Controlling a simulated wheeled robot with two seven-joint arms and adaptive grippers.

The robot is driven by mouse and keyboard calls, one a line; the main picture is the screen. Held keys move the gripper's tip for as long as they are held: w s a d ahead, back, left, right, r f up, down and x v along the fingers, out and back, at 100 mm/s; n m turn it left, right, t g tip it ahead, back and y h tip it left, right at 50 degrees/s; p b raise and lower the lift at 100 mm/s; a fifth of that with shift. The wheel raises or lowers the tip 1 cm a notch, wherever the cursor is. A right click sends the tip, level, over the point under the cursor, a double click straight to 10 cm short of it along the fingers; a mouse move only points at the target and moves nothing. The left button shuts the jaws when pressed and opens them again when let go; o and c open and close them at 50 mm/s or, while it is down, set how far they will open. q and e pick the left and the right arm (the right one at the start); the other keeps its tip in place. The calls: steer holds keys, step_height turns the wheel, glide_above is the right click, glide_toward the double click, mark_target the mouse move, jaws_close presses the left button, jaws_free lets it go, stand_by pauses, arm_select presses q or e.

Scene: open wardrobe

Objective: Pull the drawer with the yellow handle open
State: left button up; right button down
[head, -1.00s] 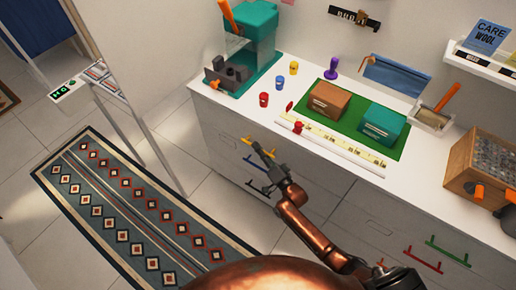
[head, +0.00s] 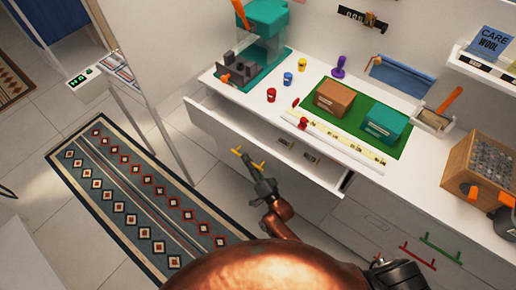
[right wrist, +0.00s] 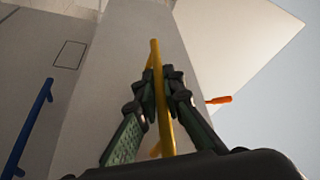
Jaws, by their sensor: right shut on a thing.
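The drawer (head: 225,118) under the white counter stands pulled out, and its inside shows in the head view. Its yellow handle (head: 250,160) is on the front panel. My right gripper (head: 252,168) is at this handle. In the right wrist view the two fingers (right wrist: 163,95) are shut around the yellow handle (right wrist: 156,60), which runs upright between them. Small objects (head: 312,158) lie inside the drawer at its right end. My left gripper is not in view.
A blue handle (right wrist: 33,125) is on a neighbouring front in the right wrist view. Red (head: 418,257) and green (head: 440,250) handles are at the lower right. The counter holds a brown box (head: 333,97) and a teal box (head: 385,122). A patterned rug (head: 140,200) lies on the floor at left.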

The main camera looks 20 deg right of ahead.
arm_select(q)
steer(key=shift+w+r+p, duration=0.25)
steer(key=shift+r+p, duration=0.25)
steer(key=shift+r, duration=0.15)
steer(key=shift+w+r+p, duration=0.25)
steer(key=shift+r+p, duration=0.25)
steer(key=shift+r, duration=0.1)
arm_select(e)
steer(key=s+a, duration=0.7)
steer(key=a, duration=0.2)
steer(key=shift+s+a, duration=0.3)
steer(key=shift+a, duration=0.05)
steer(key=c, duration=2)
jaws_free()
steer(key=shift+c, duration=0.2)
steer(key=v, duration=1.2)
steer(key=shift+f, duration=0.15)
steer(key=shift+c, duration=0.6)
